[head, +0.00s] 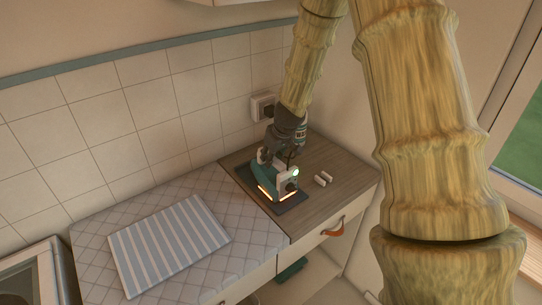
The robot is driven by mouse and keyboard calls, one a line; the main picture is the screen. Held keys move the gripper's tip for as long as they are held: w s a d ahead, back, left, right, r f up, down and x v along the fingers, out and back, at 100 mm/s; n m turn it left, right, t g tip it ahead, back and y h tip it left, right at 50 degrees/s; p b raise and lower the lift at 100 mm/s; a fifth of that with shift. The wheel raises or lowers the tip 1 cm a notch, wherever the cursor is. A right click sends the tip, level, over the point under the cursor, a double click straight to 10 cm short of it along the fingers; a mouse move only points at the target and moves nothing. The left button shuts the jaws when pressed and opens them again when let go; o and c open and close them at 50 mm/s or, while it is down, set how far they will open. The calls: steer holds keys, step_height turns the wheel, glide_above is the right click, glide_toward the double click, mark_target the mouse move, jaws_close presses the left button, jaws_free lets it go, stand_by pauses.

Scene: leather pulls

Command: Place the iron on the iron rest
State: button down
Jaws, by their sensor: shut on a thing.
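The iron (264,181) is teal, with a pale part at its right side and orange light along its lower edges. It is over a dark flat pad (293,204), which looks like the iron rest, on the wooden counter. I cannot tell whether the iron touches the pad or is slightly above it. My gripper (278,167) reaches down from above and is shut on the iron. The gripper hides much of the iron's top and its handle.
Small white pieces (323,179) lie on the wooden counter (337,167) right of the pad. A blue-and-white striped cloth (168,245) lies on a quilted pale cover (90,235) at left. A wall socket (262,107) is behind my gripper. A leather pull (335,229) is on the drawer front.

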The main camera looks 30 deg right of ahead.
steer(key=c, duration=1.2)
jaws_free()
steer(key=shift+f, duration=0.1)
steer(key=shift+r, duration=0.2)
steer(key=b+v, duration=0.2)
steer(key=v, duration=1)
